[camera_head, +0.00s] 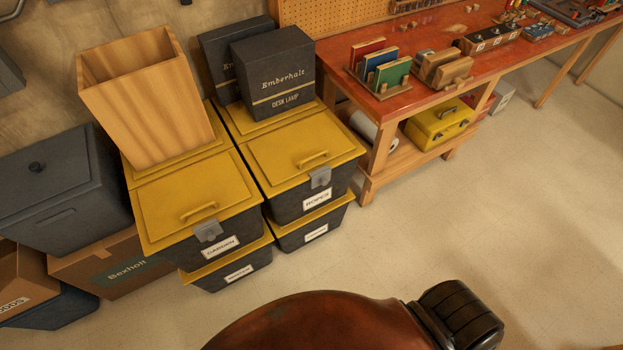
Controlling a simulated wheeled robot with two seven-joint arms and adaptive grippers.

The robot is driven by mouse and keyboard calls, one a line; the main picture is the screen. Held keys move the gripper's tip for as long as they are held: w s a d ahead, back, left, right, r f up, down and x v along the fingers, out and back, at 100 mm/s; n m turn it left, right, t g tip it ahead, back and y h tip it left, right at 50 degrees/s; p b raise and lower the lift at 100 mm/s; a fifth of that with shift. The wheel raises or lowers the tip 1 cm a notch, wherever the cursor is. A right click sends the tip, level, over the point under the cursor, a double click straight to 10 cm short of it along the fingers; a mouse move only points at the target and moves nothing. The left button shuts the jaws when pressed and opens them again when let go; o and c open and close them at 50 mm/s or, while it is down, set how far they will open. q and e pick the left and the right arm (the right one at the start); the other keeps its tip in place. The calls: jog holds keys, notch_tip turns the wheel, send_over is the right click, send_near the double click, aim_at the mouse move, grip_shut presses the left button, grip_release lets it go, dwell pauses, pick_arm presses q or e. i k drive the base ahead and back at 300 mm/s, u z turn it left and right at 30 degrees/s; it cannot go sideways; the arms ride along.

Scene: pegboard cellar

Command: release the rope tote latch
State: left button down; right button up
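The rope tote (283,206) is a dark bin with a yellow lid (290,148) and a white label reading "ROPES". It is the upper bin of the right-hand stack. Its grey latch (320,178) sits at the front edge, over the lid's rim and the front wall, and looks fastened. The lid lies flat and closed, with a yellow handle (313,160) near the front. Neither of my grippers shows in this view.
A tote labelled "GARDEN" (175,252) stands left of it, with a wooden bin (145,95) on its back part. A dark Emberhalt lamp box (275,75) stands on the rope tote's back part. A red workbench (440,90) is right. Floor (420,220) in front is clear.

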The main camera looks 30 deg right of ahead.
aim_at(322, 177)
jog(key=u, duration=2.35)
jog(key=k, duration=2.25)
jog(key=z, duration=2.25)
jog(key=i, duration=0.5)
jog(key=z, duration=0.05)
